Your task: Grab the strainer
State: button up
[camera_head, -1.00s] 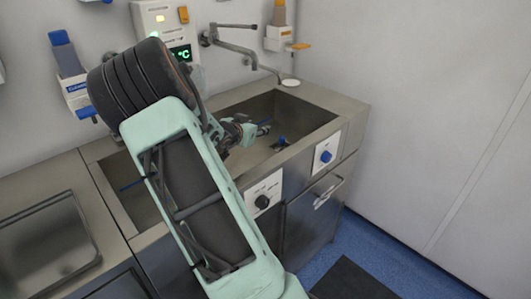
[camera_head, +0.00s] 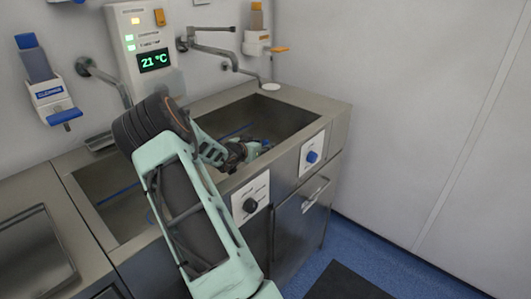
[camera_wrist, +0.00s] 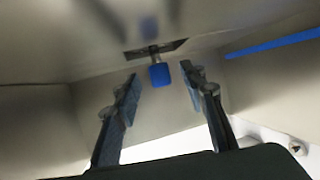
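The strainer (camera_wrist: 159,75) shows in the wrist view as a blue knob on a short metal stem over a dark plate on the sink floor. It lies between and a little beyond my gripper's (camera_wrist: 160,73) two fingertips, which are spread apart with a gap on each side of the knob. In the head view a small bit of blue from the strainer (camera_head: 266,143) shows just past my gripper (camera_head: 252,149), inside the right sink basin. The gripper hides most of it there.
The right basin (camera_head: 290,112) has steel walls and a front rim close to my arm. A blue strip (camera_wrist: 275,42) runs along the basin in the wrist view. A wall tap (camera_head: 212,47) stands behind. A control knob (camera_head: 311,156) is on the front panel.

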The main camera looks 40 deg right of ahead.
jog(key=shift+x, duration=1.2)
grip_shut()
jog(key=shift+r, duration=0.1)
